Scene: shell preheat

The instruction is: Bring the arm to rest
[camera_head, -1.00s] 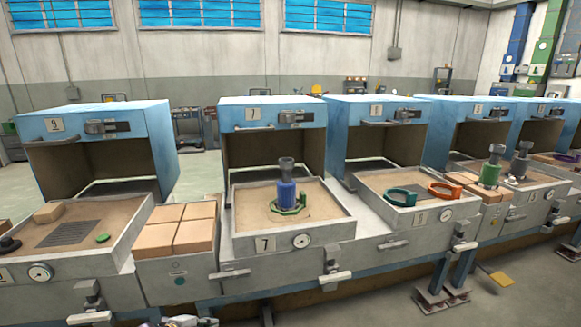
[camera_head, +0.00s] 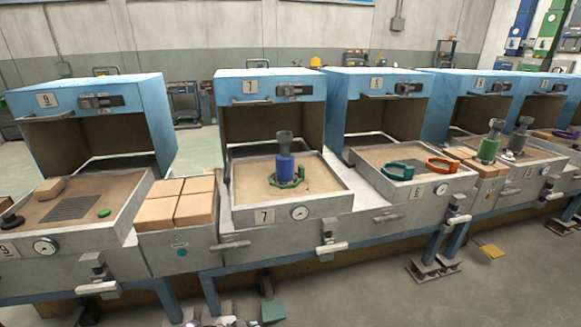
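Neither of my grippers shows in the head view, and neither arm can be made out. Station 7 (camera_head: 270,105) is a blue, open-fronted box in the middle. Its sand tray (camera_head: 340,207) holds an upright blue cylinder (camera_head: 286,168) with a grey top, standing within a green ring-like clamp (camera_head: 287,183). The tray to the right (camera_head: 425,188) holds a teal open ring (camera_head: 398,171) and an orange open ring (camera_head: 444,165), lying apart. Further right, a green cylinder (camera_head: 488,150) with a grey top stands upright.
Tan blocks (camera_head: 180,205) sit between station 7 and the left station (camera_head: 90,125). The left tray (camera_head: 120,222) holds a tan block (camera_head: 49,188), a dark grate (camera_head: 69,208) and a small green piece (camera_head: 104,212). Latch handles (camera_head: 335,247) project from the bench front. A yellow pedal (camera_head: 491,251) lies on the floor.

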